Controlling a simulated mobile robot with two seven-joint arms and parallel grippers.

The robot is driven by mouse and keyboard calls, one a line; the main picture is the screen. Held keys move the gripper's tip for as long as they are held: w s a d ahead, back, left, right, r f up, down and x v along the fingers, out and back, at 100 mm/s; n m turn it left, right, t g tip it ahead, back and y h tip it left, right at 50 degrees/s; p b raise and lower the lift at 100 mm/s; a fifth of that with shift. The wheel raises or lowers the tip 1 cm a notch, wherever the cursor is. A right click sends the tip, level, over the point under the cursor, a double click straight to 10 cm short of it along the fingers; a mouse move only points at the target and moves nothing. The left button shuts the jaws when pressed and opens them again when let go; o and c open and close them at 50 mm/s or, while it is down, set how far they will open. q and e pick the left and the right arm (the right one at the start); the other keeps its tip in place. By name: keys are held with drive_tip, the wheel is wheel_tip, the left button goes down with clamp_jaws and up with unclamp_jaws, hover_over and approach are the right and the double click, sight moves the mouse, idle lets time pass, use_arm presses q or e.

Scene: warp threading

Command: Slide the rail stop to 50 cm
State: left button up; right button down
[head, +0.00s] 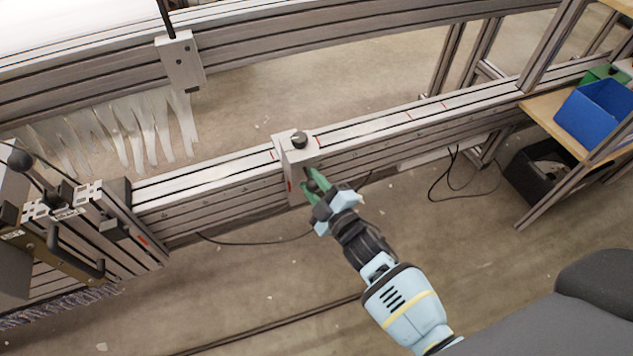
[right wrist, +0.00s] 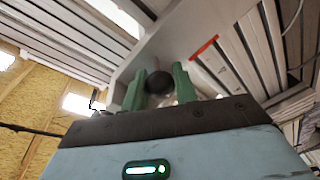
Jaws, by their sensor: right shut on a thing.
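The rail stop (head: 297,152) is a silver block that sits over the long aluminium rail (head: 210,175), with a black knob (head: 299,139) on top. My right gripper (head: 314,180) reaches the front face of the stop from below right. Its green fingers are shut on a dark round knob (right wrist: 160,83) at the front of the stop, which shows between the fingertips in the right wrist view (right wrist: 160,88). The fingers partly hide this knob in the head view. Numbers on the scale cannot be read. My left gripper is not in view.
Red marks (head: 408,115) lie along the rail's top on the right. A lever-and-clamp unit (head: 65,210) stands at the rail's left end. A blue bin (head: 595,112) sits on a shelf at right. The rail's top looks clear on both sides of the stop.

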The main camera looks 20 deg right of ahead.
idle(0.3)
drive_tip(key=c, duration=1.1)
unclamp_jaws()
drive_tip(key=shift+c, duration=0.2)
drive_tip(key=p+v, duration=0.2)
drive_tip(key=v, duration=0.6)
